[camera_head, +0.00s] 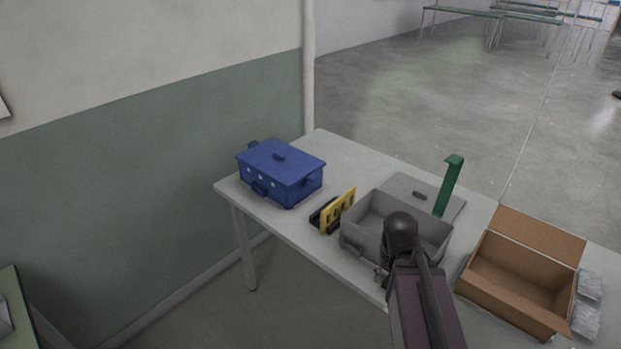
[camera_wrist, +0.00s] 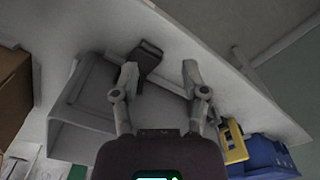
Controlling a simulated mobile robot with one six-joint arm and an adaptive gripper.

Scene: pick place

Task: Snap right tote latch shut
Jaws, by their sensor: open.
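The open grey tote (camera_head: 368,205) stands on the table with its near wall toward me; it also shows in the wrist view (camera_wrist: 72,112). In the wrist view a dark latch (camera_wrist: 149,56) sticks out at the tote's near side, at an angle. My gripper (camera_wrist: 160,75) is open, one finger on each side of the latch's area, the left fingertip close to or touching it; I cannot tell which. In the head view my arm covers the tote's near right part and hides this latch. A grey latch part (camera_head: 352,251) shows on the near wall's left.
A blue lidded tote (camera_head: 290,178) and a yellow-and-black item (camera_head: 337,212) stand to the left. A grey lid (camera_head: 408,189) and a green upright piece (camera_head: 449,186) are behind. An open cardboard box (camera_head: 512,285) and clear packs (camera_head: 587,302) are at right.

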